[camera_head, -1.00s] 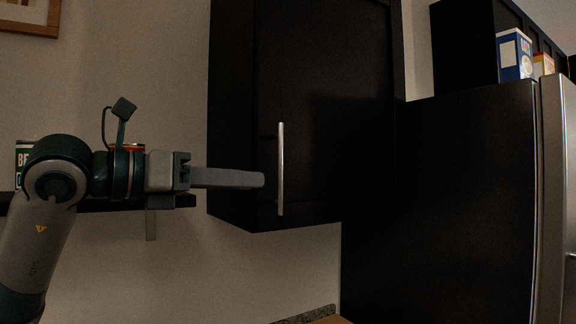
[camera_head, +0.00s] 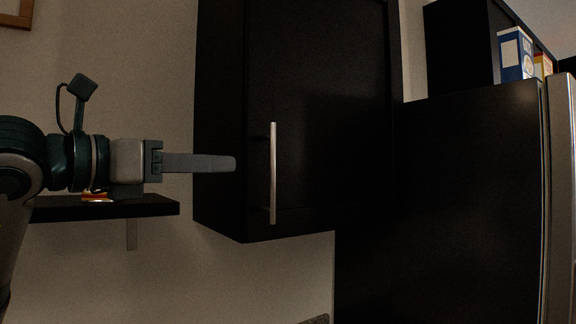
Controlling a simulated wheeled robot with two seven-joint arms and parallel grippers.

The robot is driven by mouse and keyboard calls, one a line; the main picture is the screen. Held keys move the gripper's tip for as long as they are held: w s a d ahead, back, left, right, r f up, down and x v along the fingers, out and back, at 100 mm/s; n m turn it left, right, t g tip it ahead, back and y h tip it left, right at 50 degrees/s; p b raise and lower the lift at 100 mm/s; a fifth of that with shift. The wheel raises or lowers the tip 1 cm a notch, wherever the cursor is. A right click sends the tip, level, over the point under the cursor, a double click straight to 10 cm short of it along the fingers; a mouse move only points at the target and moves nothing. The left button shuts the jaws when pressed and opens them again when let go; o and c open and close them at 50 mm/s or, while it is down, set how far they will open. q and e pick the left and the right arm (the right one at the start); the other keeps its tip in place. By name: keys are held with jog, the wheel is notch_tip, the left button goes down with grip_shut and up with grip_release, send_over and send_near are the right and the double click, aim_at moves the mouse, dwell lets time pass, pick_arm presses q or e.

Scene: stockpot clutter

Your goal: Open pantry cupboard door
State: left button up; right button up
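The pantry cupboard (camera_head: 222,110) is a black wall cupboard in the middle of the head view. Its door (camera_head: 335,110) is shut, with a vertical silver bar handle (camera_head: 273,173) near the door's left edge. My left gripper (camera_head: 232,163) comes in from the left and points right, at about the handle's mid-height. Its tip shows a little left of the handle, apart from it in the picture. The fingers are seen edge-on as one bar, so their opening is hidden. My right gripper is not in view.
A tall black fridge side (camera_head: 450,200) stands at the right. Boxes, one blue and white (camera_head: 515,55), stand on top of it.

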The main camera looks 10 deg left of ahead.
aim_at(275, 164)
pick_arm(q)
jog(key=p+x, duration=0.3)
jog(key=x, duration=0.4)
jog(key=shift+w+d+r, duration=0.1)
jog(key=shift+r, duration=0.05)
jog(key=p+x, duration=0.3)
jog(key=x, duration=0.5)
jog(key=shift+p, duration=0.4)
jog(key=shift+w+d, duration=0.35)
jog(key=shift+w, duration=0.15)
jog(key=shift+w+d+f, duration=0.1)
jog(key=shift+f, duration=0.1)
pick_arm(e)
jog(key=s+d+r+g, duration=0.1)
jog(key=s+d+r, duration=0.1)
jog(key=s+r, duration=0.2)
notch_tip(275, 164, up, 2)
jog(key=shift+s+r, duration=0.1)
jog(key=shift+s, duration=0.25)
pick_arm(q)
grip_shut()
